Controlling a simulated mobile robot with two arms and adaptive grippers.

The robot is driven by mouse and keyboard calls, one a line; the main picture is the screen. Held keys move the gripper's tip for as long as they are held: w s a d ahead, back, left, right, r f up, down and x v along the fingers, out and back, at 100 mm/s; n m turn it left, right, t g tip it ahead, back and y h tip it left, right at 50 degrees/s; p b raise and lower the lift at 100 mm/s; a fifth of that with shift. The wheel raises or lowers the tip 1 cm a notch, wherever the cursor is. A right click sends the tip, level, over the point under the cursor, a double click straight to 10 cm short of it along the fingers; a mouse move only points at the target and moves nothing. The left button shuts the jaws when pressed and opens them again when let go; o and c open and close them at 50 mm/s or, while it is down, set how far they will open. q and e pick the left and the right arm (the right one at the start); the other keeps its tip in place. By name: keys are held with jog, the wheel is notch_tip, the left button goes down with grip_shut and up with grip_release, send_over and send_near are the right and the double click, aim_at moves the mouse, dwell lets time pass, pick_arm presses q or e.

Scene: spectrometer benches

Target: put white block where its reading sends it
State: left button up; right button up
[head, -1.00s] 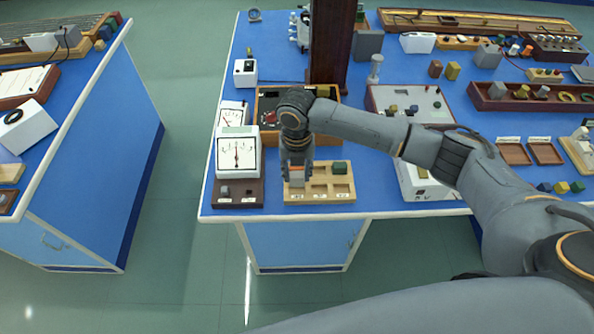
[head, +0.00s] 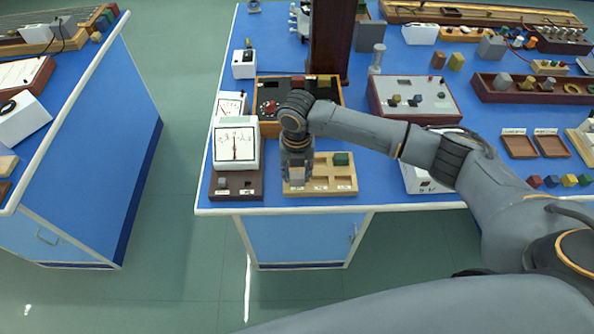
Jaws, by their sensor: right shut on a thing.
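My right gripper (head: 297,183) points down over the left part of a light wooden sorting tray (head: 320,191) at the front edge of the bench. It is shut on the white block (head: 297,173), which is mostly hidden by the fingers; I cannot tell whether it touches the tray floor. The tray has several compartments with small labels along its front, too small to read. A dark green block (head: 341,159) sits in its back right compartment. Left of the tray stands a white dial meter (head: 236,166) on a brown base (head: 248,183), its red needle close to upright. My left gripper is not in view.
A second dial meter (head: 229,105) stands behind the first. A dark box with a red dial (head: 269,122) lies behind my gripper, and a dark red column (head: 330,45) rises behind it. A white instrument (head: 420,182) stands right of the tray. An aisle separates the left bench.

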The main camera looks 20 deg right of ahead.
jog(key=o, duration=1.3)
jog(key=shift+r, duration=0.1)
notch_tip(320, 180, up, 12)
jog(key=shift+f, duration=0.1)
